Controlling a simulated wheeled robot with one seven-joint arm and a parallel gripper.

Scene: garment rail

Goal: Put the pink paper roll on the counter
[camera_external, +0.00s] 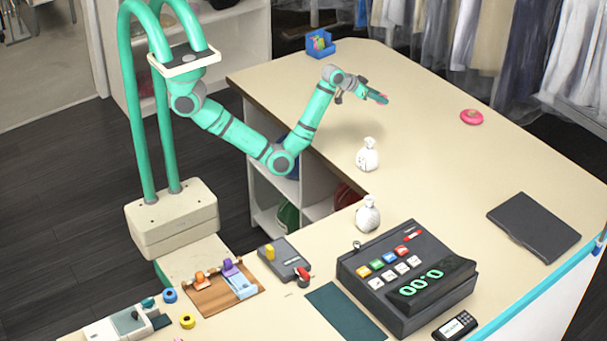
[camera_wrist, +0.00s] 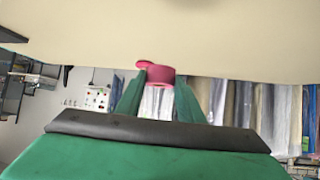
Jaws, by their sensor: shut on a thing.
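My gripper (camera_external: 376,96) is stretched out above the far part of the counter (camera_external: 420,185). In the wrist view its two green fingers are shut on the pink paper roll (camera_wrist: 160,76), which sits at the fingertips. In the wrist view, which looks upside down, the pale counter top (camera_wrist: 200,35) fills the upper part. The roll appears held above the counter, apart from it.
A pink-red round thing (camera_external: 471,117) lies on the counter to the right. White tied bags (camera_external: 367,155) (camera_external: 368,215) stand nearer. A blue box (camera_external: 320,43) is at the far corner. A register (camera_external: 405,278) and a dark flat case (camera_external: 533,228) occupy the near side. The counter between is clear.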

